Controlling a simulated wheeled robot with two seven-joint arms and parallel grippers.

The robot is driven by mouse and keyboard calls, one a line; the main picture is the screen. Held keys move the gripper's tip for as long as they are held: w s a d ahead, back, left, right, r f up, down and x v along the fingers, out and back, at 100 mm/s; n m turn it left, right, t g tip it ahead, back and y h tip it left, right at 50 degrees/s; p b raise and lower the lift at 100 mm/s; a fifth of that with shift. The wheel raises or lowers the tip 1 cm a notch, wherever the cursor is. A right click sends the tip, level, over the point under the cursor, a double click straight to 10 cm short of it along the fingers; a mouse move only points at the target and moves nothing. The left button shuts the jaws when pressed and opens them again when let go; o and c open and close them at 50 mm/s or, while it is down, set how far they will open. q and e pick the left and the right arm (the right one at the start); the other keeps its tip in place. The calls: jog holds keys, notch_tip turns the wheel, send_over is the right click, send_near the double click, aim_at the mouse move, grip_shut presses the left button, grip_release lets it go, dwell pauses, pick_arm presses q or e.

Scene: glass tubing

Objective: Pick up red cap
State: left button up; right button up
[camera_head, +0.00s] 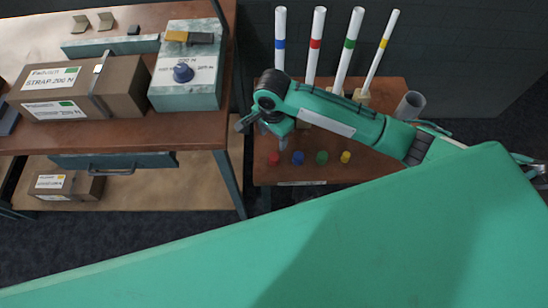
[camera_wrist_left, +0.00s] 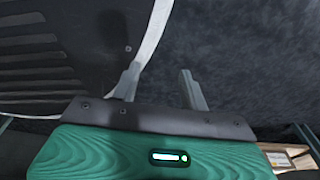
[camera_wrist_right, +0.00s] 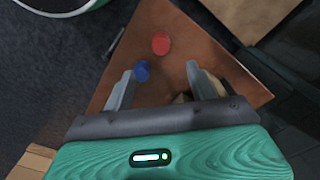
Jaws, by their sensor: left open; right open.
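The red cap (camera_head: 273,158) stands on the small brown table (camera_head: 385,150) near its front left corner, leftmost in a row of caps. In the right wrist view the red cap (camera_wrist_right: 161,43) lies beyond my right fingertips, roughly centred between them and not held. My right gripper (camera_wrist_right: 160,68) is open and points down over the table; in the head view its forearm partly hides it. The blue cap (camera_wrist_right: 141,70) shows close to one right fingertip; I cannot tell if they touch. My left gripper (camera_wrist_left: 160,82) is open and empty, away from the table over dark floor.
Blue (camera_head: 297,157), green (camera_head: 321,157) and yellow (camera_head: 345,156) caps continue the row to the right. Several white tubes with coloured bands stand behind my right arm, beside a grey cup (camera_head: 410,105). A workbench (camera_head: 130,130) with boxes is on the left.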

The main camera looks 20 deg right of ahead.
send_over(274, 156)
jog(key=f, duration=0.7)
jog(key=shift+s+a+f, duration=0.25)
jog(key=shift+f, duration=0.5)
jog(key=f, duration=0.4)
jog(key=shift+w+d+f+b, duration=0.2)
jog(key=shift+d+b, duration=0.05)
jog(key=shift+b, duration=0.05)
jog(key=shift+f, duration=0.25)
jog(key=shift+c, duration=0.5)
jog(key=c, duration=0.7)
jog(key=shift+c, duration=1.2)
pick_arm(q)
jog(key=shift+w+d, duration=0.4)
jog(key=shift+w, duration=0.2)
